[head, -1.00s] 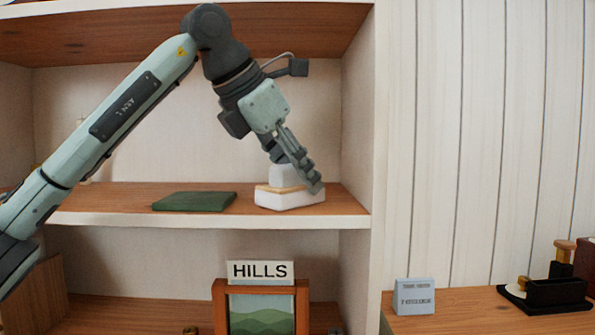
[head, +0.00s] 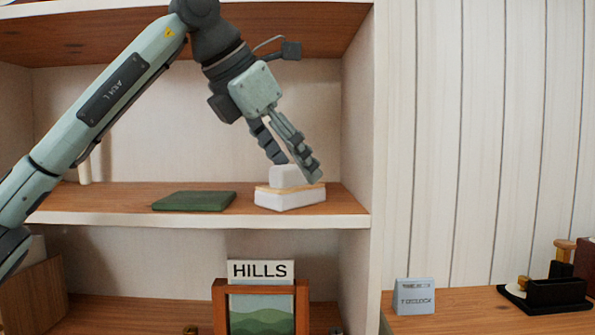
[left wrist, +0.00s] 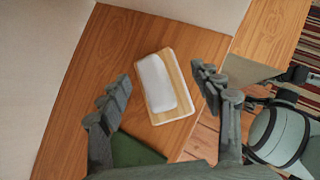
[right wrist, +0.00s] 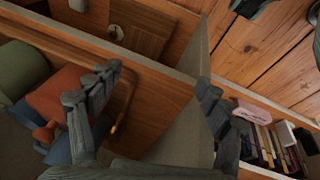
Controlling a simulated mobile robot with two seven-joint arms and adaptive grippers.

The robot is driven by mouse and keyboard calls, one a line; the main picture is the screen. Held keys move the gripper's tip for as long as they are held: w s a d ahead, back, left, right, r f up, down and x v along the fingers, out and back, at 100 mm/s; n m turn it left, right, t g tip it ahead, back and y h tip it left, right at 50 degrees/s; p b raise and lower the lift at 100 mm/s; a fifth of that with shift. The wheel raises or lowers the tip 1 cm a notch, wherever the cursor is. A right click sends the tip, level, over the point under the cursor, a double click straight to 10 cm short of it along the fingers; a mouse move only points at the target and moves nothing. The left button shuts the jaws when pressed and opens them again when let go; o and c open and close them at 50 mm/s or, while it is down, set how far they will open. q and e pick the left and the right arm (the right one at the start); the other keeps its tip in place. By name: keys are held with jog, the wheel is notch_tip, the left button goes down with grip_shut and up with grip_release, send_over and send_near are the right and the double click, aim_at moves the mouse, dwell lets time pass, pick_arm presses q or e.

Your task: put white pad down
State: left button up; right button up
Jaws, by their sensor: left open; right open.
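The white pad (head: 284,175) rests on a white block with a wooden top (head: 288,199), on the right part of the middle shelf in the head view. In the left wrist view the pad (left wrist: 157,83) lies lengthwise on the pale wooden top (left wrist: 183,92). My left gripper (head: 297,166) is open just above the pad, its fingers apart on either side and clear of it in the left wrist view. My right gripper (right wrist: 158,82) is open and empty, away from the pad; it is not in the head view.
A green flat book (head: 194,201) lies left of the block on the shelf (head: 110,206). The shelf's side wall (head: 358,120) stands close on the right. Below are a HILLS sign (head: 260,270) and a framed picture (head: 262,312). A low cabinet (head: 470,315) is at right.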

pick_arm(q)
jog(key=v, duration=0.9)
jog(key=shift+s+a+r, duration=0.2)
jog(key=shift+a+r, duration=0.05)
